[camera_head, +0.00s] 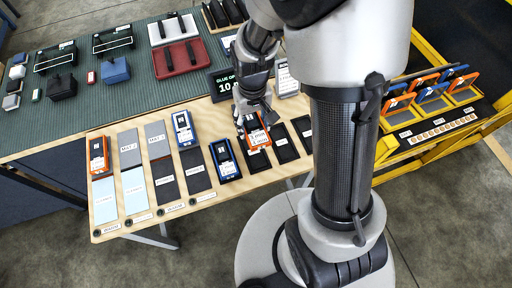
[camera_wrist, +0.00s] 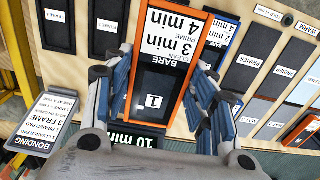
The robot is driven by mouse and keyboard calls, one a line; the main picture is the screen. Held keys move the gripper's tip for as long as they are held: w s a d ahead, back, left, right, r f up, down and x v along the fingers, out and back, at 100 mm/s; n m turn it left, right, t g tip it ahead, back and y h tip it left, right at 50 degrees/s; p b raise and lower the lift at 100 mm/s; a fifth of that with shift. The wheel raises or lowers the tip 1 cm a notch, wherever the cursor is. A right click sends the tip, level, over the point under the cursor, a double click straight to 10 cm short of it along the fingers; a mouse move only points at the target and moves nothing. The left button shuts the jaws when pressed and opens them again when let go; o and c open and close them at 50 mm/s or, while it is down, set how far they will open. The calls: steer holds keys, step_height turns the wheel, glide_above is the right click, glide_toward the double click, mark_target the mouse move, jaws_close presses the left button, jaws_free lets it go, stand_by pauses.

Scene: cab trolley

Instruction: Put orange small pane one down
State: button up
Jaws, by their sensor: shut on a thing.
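The orange small pane (camera_wrist: 165,50) has an orange rim, a white label reading "clean 3 min, prime 4 min, bare" and a "1" tag. My gripper (camera_wrist: 160,88) is shut on it, with a finger at each long side. In the head view the orange pane (camera_head: 257,136) is at the wooden table's front row, under my gripper (camera_head: 248,112), over or just above a black place. I cannot tell whether it touches the surface. My fingers and wrist hide part of it.
A blue pane (camera_head: 225,160) is close on its left; black labelled places (camera_head: 284,145) are on its right. Another blue pane (camera_head: 184,128), an orange pane (camera_head: 98,156) and several mats are further left. A black timer sign (camera_head: 225,84) stands behind. A yellow trolley (camera_head: 400,150) holds several panes.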

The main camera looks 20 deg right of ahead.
step_height(320, 180, down, 14)
steer(key=b, duration=0.4)
steer(key=shift+f, duration=0.1)
steer(key=o, duration=0.8)
steer(key=shift+f+b, duration=0.1)
steer(key=shift+b, duration=0.2)
steer(key=shift+c, duration=0.2)
steer(key=o, duration=0.4)
